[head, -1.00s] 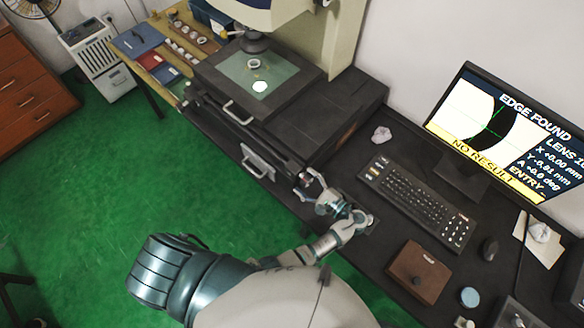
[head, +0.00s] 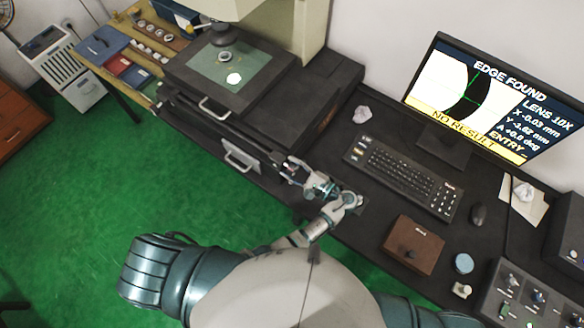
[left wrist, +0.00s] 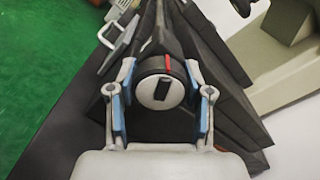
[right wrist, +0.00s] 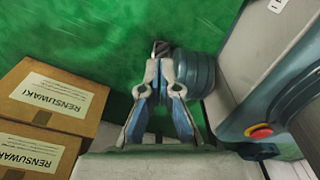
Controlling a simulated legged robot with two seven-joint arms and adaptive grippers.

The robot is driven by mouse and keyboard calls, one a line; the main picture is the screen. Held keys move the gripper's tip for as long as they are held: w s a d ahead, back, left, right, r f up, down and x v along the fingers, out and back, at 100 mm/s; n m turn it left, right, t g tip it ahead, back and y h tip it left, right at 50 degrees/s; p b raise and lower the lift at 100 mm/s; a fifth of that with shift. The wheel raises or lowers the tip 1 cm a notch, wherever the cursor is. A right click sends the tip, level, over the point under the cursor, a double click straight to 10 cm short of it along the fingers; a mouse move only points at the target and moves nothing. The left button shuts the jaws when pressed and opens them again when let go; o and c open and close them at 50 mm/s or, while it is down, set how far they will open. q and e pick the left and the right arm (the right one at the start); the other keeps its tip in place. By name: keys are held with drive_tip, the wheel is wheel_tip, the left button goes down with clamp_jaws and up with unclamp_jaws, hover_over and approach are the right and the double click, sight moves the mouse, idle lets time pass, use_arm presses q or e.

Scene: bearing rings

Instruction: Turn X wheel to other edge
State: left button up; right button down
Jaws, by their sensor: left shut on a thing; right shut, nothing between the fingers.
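My left gripper (head: 290,172) is at the front right of the microscope base, with its fingers on a wheel. In the left wrist view this wheel (left wrist: 160,92) is round with a pale face, a black bar and a red mark at its rim. The fingers (left wrist: 162,100) stand on both sides of it; I see no X label on it. A small ring (head: 225,57) lies on the green glass stage (head: 250,69). My right gripper (right wrist: 161,68) is shut and empty above the green floor.
A control panel (head: 530,300) is at the lower right. Cardboard boxes (right wrist: 45,115) stand left of my right gripper.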

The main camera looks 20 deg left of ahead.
use_arm(q)
drive_tip(key=shift+a+f, duration=0.1)
drive_tip(key=shift+f, duration=0.05)
drive_tip(key=shift+s+d+f, duration=0.1)
drive_tip(key=shift+d, duration=0.25)
use_arm(e)
drive_tip(key=shift+d, duration=1.25)
drive_tip(key=shift+a, duration=0.1)
